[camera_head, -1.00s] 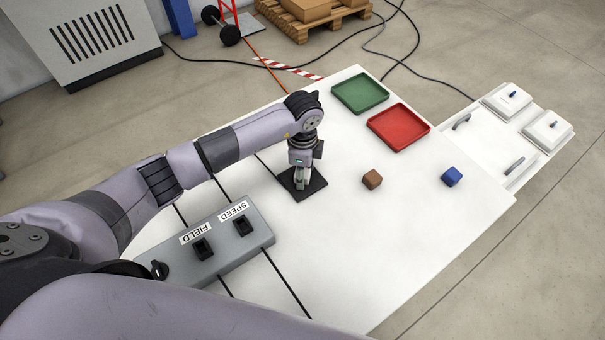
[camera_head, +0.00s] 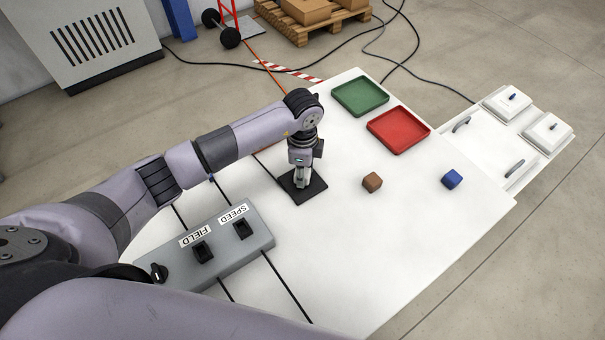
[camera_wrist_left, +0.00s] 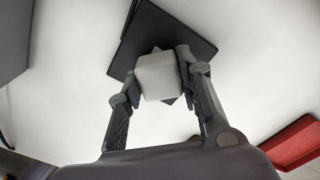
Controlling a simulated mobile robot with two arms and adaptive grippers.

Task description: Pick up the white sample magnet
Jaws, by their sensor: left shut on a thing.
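The white sample magnet (camera_wrist_left: 158,76) is a pale cube between the fingers of my left gripper (camera_wrist_left: 157,84) in the left wrist view. The gripper is shut on it. The cube is over the black square pad (camera_wrist_left: 165,28); whether it touches the pad is hard to tell. In the head view my left gripper (camera_head: 302,182) points down above the same black pad (camera_head: 314,191), and its fingers mostly hide the magnet. My right gripper is not in view.
A brown cube (camera_head: 372,182) and a blue cube (camera_head: 452,179) lie to the right on the white table (camera_head: 400,240). Green (camera_head: 360,112) and red (camera_head: 398,146) trays stand behind. A grey control box (camera_head: 225,262) with FIELD and SPEED switches sits in front.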

